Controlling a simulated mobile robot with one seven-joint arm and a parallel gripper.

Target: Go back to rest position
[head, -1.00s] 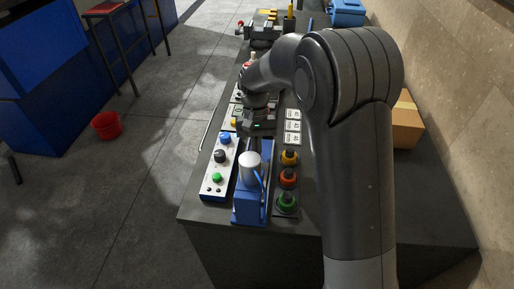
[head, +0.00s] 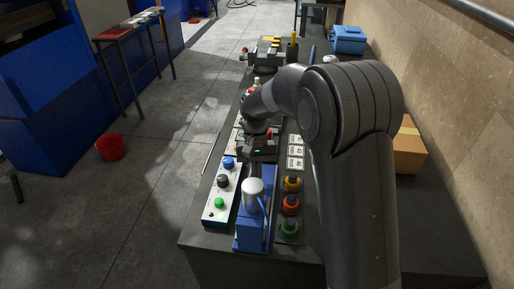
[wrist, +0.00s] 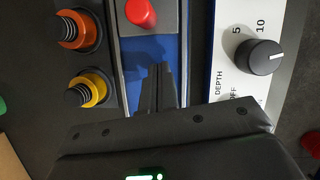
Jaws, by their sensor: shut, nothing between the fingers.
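My gripper (wrist: 160,85) is shut and empty in the wrist view. Its fingers point down over the blue press (wrist: 137,58), which carries a red block or button (wrist: 141,13). In the head view my gripper hangs above the far part of the blue press (head: 252,228), behind its silver cylinder (head: 253,189); its fingertips are hidden there. Left of the press is a white control panel (head: 212,210) with blue, black and green knobs. Its black depth knob (wrist: 265,57) shows in the wrist view.
Right of the press stand spring-topped yellow (head: 292,184), orange (head: 291,204) and green (head: 289,229) parts, with white label cards (head: 296,151) beyond. A cardboard box (head: 409,150) is by the wall. A red bucket (head: 111,147) sits on the open floor left.

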